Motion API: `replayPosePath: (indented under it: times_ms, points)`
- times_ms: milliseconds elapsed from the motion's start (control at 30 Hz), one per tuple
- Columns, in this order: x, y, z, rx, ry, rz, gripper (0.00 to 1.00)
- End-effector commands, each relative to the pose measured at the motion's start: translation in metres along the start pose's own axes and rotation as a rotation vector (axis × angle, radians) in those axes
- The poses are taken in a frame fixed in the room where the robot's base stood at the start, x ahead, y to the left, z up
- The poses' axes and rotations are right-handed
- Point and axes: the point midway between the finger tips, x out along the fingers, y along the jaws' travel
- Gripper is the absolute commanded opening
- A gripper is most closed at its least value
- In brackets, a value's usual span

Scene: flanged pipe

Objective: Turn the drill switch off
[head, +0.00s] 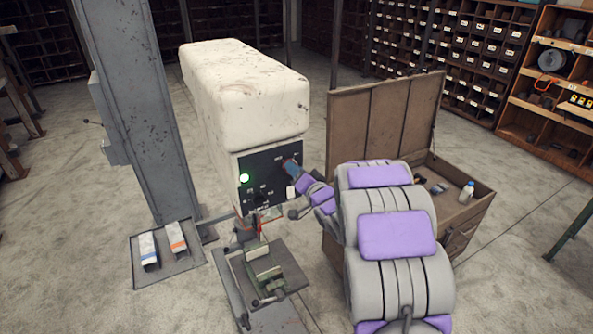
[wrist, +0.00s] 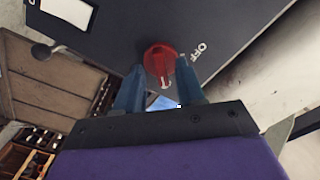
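The drill (head: 245,95) has a worn cream head with a black control panel (head: 258,185) on its front. A green light (head: 244,178) glows on the panel. In the wrist view a red rotary switch (wrist: 160,62) with a white pointer mark sits on the dark panel, with the word OFF printed to its right. My gripper (wrist: 161,70) has its blue fingers apart, one on each side of the red switch. I cannot tell whether the fingers touch it. In the head view my gripper (head: 291,167) is at the panel's upper right and hides the switch.
An open wooden chest (head: 460,215) with a bottle (head: 467,191) stands right of the drill, close to my arm. A drill table with a vise (head: 264,275) is below. A grey column (head: 135,105) and a tray (head: 150,270) are at left.

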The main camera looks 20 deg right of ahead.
Motion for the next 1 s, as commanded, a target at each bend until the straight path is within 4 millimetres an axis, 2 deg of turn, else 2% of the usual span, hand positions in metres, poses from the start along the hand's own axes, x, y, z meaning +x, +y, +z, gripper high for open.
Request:
replayPosePath:
  times_ms: [133, 533, 1000]
  points:
    - [-0.0001, -0.0001, 0.0, 0.0, 0.0, 0.0, 0.38]
    - [-0.0001, 0.0003, 0.0001, 0.0, 0.0, 0.0, 0.0]
    - [0.0, 0.002, 0.0019, -0.033, -0.002, 0.002, 0.0]
